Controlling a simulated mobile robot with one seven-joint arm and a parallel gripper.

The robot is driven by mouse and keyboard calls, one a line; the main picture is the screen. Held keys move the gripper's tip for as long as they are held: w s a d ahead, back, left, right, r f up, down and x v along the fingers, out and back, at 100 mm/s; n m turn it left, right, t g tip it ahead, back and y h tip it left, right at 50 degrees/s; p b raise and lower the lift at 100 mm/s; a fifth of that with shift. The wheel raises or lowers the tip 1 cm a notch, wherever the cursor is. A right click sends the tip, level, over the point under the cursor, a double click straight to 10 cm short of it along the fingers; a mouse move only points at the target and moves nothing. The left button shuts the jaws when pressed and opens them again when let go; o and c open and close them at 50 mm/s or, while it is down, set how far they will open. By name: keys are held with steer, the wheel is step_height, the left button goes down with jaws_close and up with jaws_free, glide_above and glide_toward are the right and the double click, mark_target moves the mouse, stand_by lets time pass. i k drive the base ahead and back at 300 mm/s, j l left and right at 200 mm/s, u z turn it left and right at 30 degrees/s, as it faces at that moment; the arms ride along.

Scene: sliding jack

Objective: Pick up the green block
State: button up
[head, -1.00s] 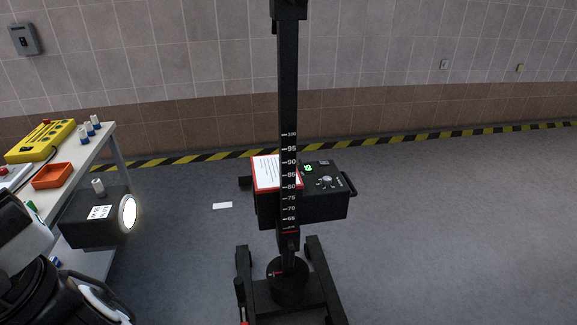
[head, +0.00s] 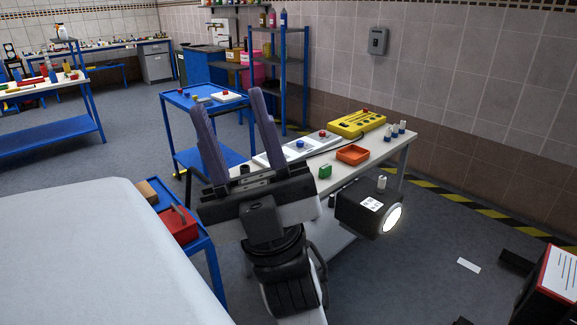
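A small green block (head: 325,171) lies near the front edge of the white table (head: 337,181), left of an orange tray. My gripper (head: 228,118) is raised in the middle of the head view, its two long fingers pointing up and spread apart with nothing between them. It is open and empty. In the picture it is to the left of the green block and clear of it. The gripper hides part of the table's left end.
An orange tray (head: 353,154), a yellow case (head: 357,124) and several blue-and-white knobs (head: 396,130) share the table. A black lamp box (head: 362,208) stands at the table's front right. A blue cart with a red toolbox (head: 178,226) is at left. Open floor (head: 430,262) lies at right.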

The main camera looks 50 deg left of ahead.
mark_target(325, 171)
steer(key=u, duration=1.25)
steer(key=i+z, duration=0.1)
steer(key=i, duration=0.5)
steer(key=i+j+z, duration=0.15)
steer(key=i, duration=0.45)
steer(key=i+j+z, duration=0.1)
steer(key=i, duration=0.45)
steer(key=i+j+z, duration=0.15)
steer(key=i, duration=0.45)
